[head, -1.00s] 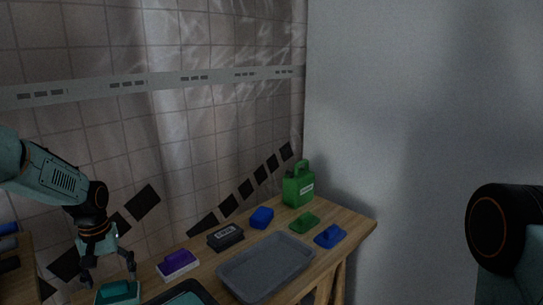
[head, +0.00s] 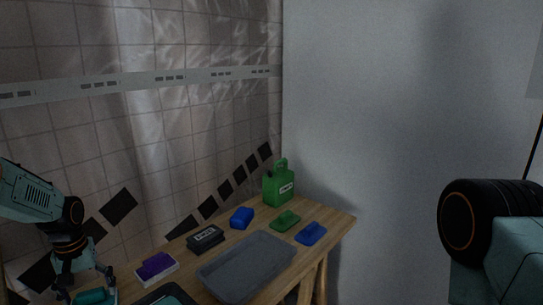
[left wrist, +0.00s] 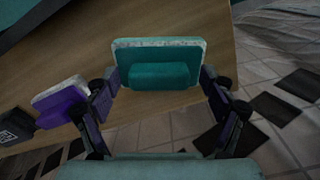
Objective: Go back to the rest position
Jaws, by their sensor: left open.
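My left gripper (head: 86,286) is at the lower left of the head view, pointing down with its fingers apart. A teal block with a pale base (head: 95,297) sits on the wooden table below and between its fingers, partly cut off by the frame edge. In the left wrist view the open fingers (left wrist: 163,84) stand at either side of the teal block (left wrist: 158,74). I cannot tell whether they touch it. My right gripper is out of view.
On the table (head: 335,222) are a purple block on a white base (head: 157,266), a black box (head: 205,238), a blue block (head: 241,217), a grey tray (head: 248,265), green (head: 285,220) and blue (head: 311,233) flat pieces, and a green can (head: 278,187). Walls stand behind.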

